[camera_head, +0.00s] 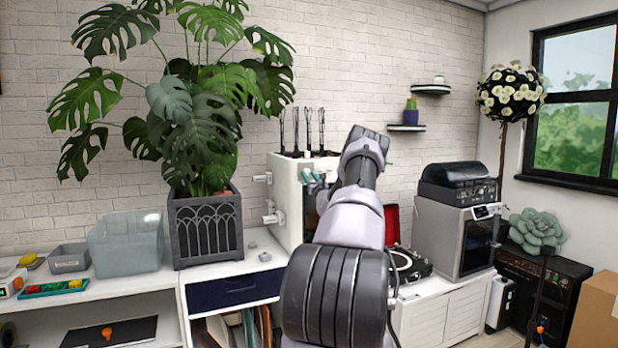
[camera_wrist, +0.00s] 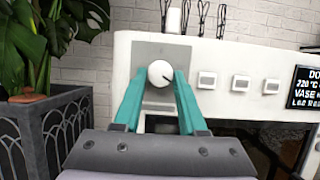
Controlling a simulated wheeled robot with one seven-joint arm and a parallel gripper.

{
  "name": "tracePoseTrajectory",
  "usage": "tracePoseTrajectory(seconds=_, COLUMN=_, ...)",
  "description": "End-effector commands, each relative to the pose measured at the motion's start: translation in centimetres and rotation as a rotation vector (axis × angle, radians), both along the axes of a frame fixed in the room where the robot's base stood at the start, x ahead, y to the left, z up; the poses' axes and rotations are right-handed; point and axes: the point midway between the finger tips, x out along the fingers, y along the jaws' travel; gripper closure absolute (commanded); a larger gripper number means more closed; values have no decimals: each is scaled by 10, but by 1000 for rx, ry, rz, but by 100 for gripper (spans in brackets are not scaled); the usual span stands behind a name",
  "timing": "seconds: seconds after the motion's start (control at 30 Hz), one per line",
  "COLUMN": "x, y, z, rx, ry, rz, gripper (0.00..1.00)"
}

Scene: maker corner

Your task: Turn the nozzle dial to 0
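The nozzle dial (camera_wrist: 158,70) is a round white knob on a grey plate at the left of the white machine's front, in the wrist view. A short dark mark on it points to the lower right. My gripper (camera_wrist: 161,78) has its two teal fingers apart, one on each side of the dial. Whether they touch it I cannot tell. In the head view my gripper (camera_head: 312,177) is at the front of the white machine (camera_head: 284,196), and my arm hides much of that front. No numbers around the dial can be read.
Several square buttons (camera_wrist: 207,80) and a dark display (camera_wrist: 307,88) are right of the dial. A grey planter (camera_head: 206,229) with a large leafy plant stands close on the left. A record player (camera_head: 408,264) is to the right, beyond my arm.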

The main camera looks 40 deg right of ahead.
Motion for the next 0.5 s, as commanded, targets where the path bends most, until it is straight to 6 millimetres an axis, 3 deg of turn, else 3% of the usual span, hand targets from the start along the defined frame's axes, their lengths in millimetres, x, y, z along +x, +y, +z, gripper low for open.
tracePoseTrajectory(seconds=0.5, x=0, y=-1, z=0, rx=-88, ry=21, rz=0, gripper=100)
